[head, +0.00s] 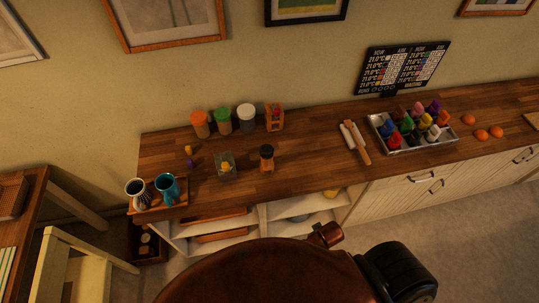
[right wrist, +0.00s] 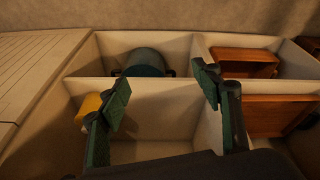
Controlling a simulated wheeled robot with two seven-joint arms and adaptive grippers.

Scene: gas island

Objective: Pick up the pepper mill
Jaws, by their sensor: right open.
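The pepper mill appears to be the small dark-topped, brown-bodied piece (head: 267,158) standing upright on the wooden counter (head: 310,165), left of its middle in the head view. My right gripper (right wrist: 162,90) is open and empty in the right wrist view, its two green-padded fingers apart in front of the shelf compartments. The pepper mill does not show in the right wrist view. My left gripper is in neither view.
Near the mill stand a glass holder (head: 226,166), lidded jars (head: 222,122) and a small wooden rack (head: 274,118). A rolling pin (head: 356,143) and a metal tray (head: 455,135) of colourful bottles lie rightward. Shelves below hold a blue pot (right wrist: 146,63) and wooden boxes (right wrist: 270,117).

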